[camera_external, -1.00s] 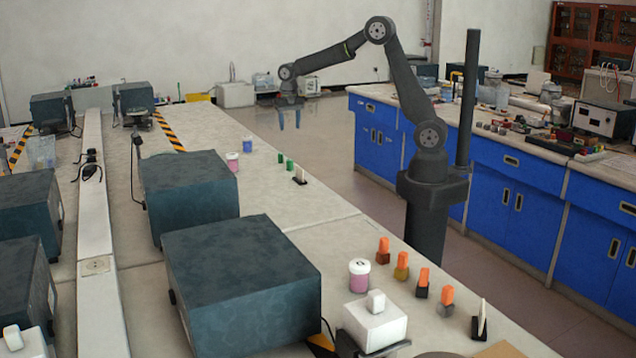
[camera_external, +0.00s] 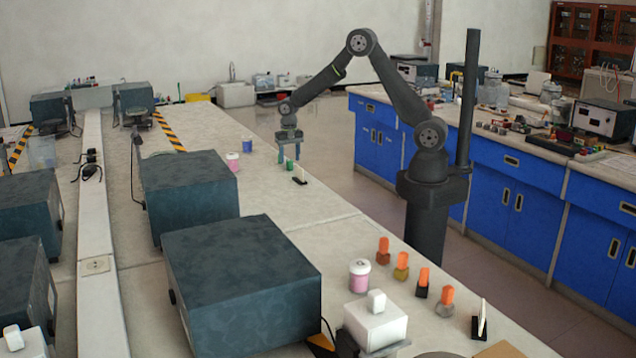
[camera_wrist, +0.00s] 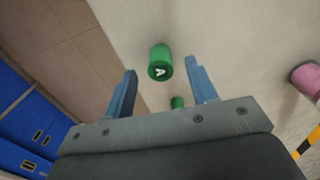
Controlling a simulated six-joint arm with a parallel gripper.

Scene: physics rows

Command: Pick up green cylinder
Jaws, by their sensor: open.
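A green cylinder (camera_wrist: 160,58) with a white mark on its end shows in the wrist view, between and just beyond the tips of my gripper (camera_wrist: 161,70). A second, smaller-looking green piece (camera_wrist: 177,102) shows closer to the gripper body, partly cut off by it. In the external view my gripper (camera_external: 289,158) points down at the far part of the bench, with a green cylinder (camera_external: 290,165) at its fingertips. The fingers are apart and nothing is held. Whether they touch the cylinder cannot be told.
A pink jar (camera_external: 232,162) and a blue jar (camera_external: 247,145) stand left of the gripper. A small black stand (camera_external: 300,181) lies just in front of it. Large dark boxes (camera_external: 190,195) stand farther left. The bench edge is close on the right.

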